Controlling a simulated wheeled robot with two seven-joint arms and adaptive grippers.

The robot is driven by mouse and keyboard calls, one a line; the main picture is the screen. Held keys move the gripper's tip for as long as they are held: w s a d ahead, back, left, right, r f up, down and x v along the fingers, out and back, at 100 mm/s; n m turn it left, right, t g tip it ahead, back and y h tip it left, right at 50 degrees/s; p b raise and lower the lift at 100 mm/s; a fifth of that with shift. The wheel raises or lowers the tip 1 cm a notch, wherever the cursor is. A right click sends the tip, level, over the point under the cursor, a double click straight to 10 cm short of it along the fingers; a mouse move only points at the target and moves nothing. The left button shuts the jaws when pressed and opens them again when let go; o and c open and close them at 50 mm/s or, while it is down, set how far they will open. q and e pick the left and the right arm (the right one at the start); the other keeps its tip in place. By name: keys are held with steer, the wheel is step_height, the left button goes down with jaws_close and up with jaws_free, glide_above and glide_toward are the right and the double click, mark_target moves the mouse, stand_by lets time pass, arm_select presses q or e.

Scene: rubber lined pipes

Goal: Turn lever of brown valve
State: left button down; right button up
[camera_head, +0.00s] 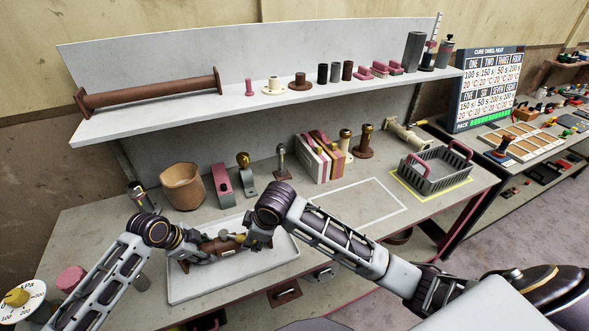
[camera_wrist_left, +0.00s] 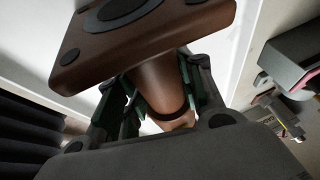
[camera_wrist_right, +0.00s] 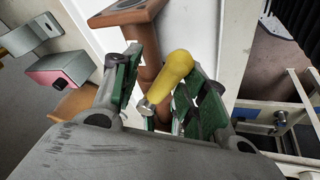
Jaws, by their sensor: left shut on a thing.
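The brown valve (camera_head: 222,245) lies in a white tray (camera_head: 180,291) on the bench. My left gripper (camera_head: 203,247) is shut on its brown pipe body (camera_wrist_left: 160,82), just below a square flange in the left wrist view. My right gripper (camera_head: 254,239) is at the valve's other side. In the right wrist view, the yellow lever (camera_wrist_right: 170,75) stands between the spread fingers of my right gripper (camera_wrist_right: 165,95), with a gap on its left. Whether the right finger touches it is unclear. The arms partly hide the valve in the head view.
A brown pot (camera_head: 182,186) and small fixtures stand behind the tray. A grey crate with pink handles (camera_head: 436,178) is at the right. A shelf (camera_head: 180,119) above holds a long brown pipe (camera_head: 150,92) and small parts. A white outlined area (camera_head: 365,205) is bare.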

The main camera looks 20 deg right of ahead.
steer(key=shift+w+d+n+g+y, duration=0.25)
steer(key=shift+w+n, duration=0.4)
steer(key=shift+n, duration=0.2)
steer(key=shift+w+d+n+g+y, duration=0.2)
steer(key=shift+w+d+n+g, duration=0.1)
steer(key=shift+w+n, duration=0.45)
steer(key=shift+w+d+n+g+y, duration=0.25)
steer(key=shift+w+n, duration=0.35)
steer(key=shift+n, duration=0.3)
steer(key=shift+w+r, duration=0.1)
steer(key=shift+r, duration=0.05)
steer(key=v, duration=1.2)
steer(key=w+d+r+m+t, duration=0.1)
steer(key=w+d+m+t, duration=0.1)
steer(key=w+d, duration=0.6)
steer(key=shift+d+m+t+y, duration=0.3)
steer(key=shift+d+m, duration=0.6)
steer(key=shift+d, duration=0.7)
steer(key=shift+c, duration=0.2)
